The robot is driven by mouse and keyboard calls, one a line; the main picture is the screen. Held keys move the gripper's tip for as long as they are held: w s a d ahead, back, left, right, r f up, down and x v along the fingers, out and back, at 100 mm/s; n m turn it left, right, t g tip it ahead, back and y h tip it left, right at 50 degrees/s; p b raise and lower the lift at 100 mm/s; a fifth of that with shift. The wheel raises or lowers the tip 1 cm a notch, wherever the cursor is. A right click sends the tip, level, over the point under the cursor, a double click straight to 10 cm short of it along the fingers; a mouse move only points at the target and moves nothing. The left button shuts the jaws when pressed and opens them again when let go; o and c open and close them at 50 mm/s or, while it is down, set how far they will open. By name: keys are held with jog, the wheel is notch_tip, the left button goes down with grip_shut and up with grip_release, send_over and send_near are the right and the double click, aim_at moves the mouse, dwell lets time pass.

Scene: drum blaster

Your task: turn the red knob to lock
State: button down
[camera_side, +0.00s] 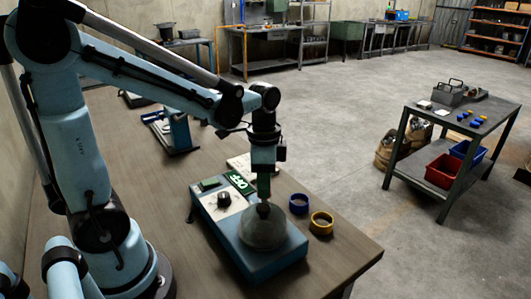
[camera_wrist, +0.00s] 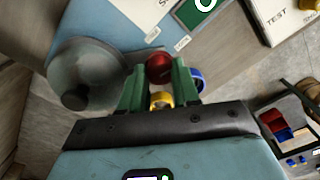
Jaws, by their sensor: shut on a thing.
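The red knob (camera_wrist: 158,62) shows in the wrist view as a round cap between my green fingers. My gripper (camera_wrist: 158,70) is shut on it, one finger at each side. In the side view my gripper (camera_side: 264,188) points down at the blue machine (camera_side: 262,270), behind its clear dome (camera_side: 262,232). The red knob cannot be made out there. A green sign reading OFF (camera_side: 240,182) stands just left of the gripper. The dome with its dark handle also shows left of my fingers in the wrist view (camera_wrist: 95,65). Which way the knob is turned cannot be told.
A blue ring (camera_side: 299,203) and a yellow ring (camera_side: 321,222) lie right of the machine. The panel carries a black knob (camera_side: 224,199) and a small green display (camera_side: 210,184). A blue fixture (camera_side: 178,132) stands farther back. The wooden table (camera_side: 345,250) is bare at its front right.

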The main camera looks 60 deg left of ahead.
jog(key=shift+m, duration=0.8)
jog(key=c, duration=1.9)
grip_release()
grip_shut()
jog(key=o, duration=1.1)
grip_release()
jog(key=shift+r, duration=0.1)
notch_tip(320, 180, up, 12)
